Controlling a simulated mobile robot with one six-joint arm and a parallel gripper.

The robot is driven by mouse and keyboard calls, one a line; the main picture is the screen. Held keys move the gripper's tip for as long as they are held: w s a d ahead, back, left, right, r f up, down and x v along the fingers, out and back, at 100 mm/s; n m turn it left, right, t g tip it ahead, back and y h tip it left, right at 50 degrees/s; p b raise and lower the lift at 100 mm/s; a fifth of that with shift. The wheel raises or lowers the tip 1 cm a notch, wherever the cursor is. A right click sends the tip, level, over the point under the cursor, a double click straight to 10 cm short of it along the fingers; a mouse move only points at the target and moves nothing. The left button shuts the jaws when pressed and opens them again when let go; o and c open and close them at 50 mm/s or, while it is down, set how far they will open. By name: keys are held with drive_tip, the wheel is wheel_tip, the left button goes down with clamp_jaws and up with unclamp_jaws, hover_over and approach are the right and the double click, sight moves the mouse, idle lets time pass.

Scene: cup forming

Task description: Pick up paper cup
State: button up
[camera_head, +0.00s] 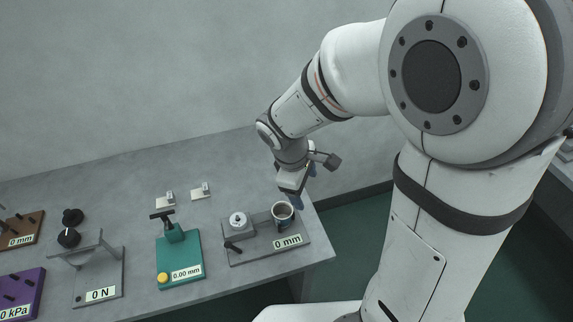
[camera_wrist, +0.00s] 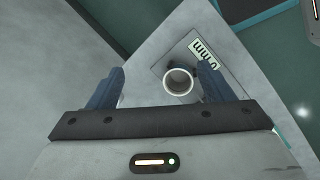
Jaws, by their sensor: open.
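The paper cup (camera_head: 283,211) stands upright at the right end of a grey fixture plate (camera_head: 262,252) on the table. It has a white rim and a dark band on its side. In the wrist view the cup (camera_wrist: 179,81) shows from above, ahead of and between my two blue fingers, a little right of centre. My gripper (camera_head: 297,196) is just behind and above the cup in the head view. In the wrist view my gripper (camera_wrist: 160,85) is open and empty. Whether the fingertips are level with the cup is hard to tell.
A small grey device with a white knob (camera_head: 238,219) and a black lever (camera_head: 232,247) are left of the cup on the same plate. A teal press (camera_head: 180,262) and a grey stand (camera_head: 97,275) are farther left. The table's right edge is close to the cup.

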sight(285, 212)
drive_tip(key=w+a+f+n+h+p, duration=0.1)
drive_tip(key=w+a+f+n, duration=0.1)
drive_tip(key=a+f+n, duration=0.55)
drive_tip(key=shift+n, duration=0.35)
drive_tip(key=x, duration=0.8)
drive_tip(key=shift+d+f+p, duration=0.15)
drive_tip(key=shift+p, duration=0.15)
drive_tip(key=shift+c, duration=0.3)
drive_tip(key=c, duration=1)
